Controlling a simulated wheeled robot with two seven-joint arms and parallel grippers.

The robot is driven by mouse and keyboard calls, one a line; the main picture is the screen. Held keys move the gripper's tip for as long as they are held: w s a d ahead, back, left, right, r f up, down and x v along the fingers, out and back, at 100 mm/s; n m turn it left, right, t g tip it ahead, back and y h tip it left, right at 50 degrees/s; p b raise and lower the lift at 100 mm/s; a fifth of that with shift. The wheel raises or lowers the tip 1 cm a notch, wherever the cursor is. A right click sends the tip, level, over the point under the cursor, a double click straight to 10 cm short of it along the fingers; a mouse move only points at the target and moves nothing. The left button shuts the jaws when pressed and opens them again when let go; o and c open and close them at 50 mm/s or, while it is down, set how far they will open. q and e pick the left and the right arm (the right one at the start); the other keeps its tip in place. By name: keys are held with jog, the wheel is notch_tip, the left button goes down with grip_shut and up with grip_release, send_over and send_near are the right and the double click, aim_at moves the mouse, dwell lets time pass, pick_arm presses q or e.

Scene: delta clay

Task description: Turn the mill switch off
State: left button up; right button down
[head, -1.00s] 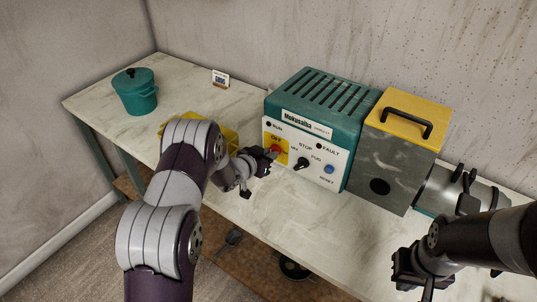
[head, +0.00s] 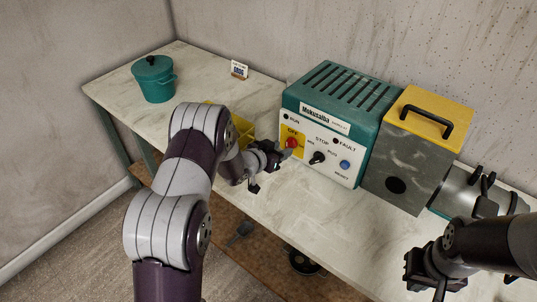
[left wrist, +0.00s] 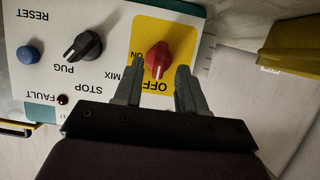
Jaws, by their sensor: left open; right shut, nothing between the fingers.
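The mill is a teal box with a white front panel (head: 318,158) on the bench. Its red rotary switch (head: 292,143) sits on a yellow plate marked ON and OFF. In the upside-down left wrist view, the red switch (left wrist: 157,57) is between and just beyond the two fingertips. My left gripper (head: 283,152) is open in front of the panel, and its fingers (left wrist: 160,75) straddle the switch's lower part in that view. I cannot tell whether they touch it. OFF is partly hidden by the fingers. My right gripper (head: 438,287) is shut and empty at the lower right.
Beside the switch are a black STOP/PUG/MIX selector (head: 317,158) and a blue reset button (head: 345,165). A grey box with a yellow lid (head: 425,105) stands right of the mill. A yellow tray (head: 243,130) is behind my left wrist; a teal pot (head: 153,80) stands far left.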

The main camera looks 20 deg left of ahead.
pick_arm(q)
jog(key=v, duration=1)
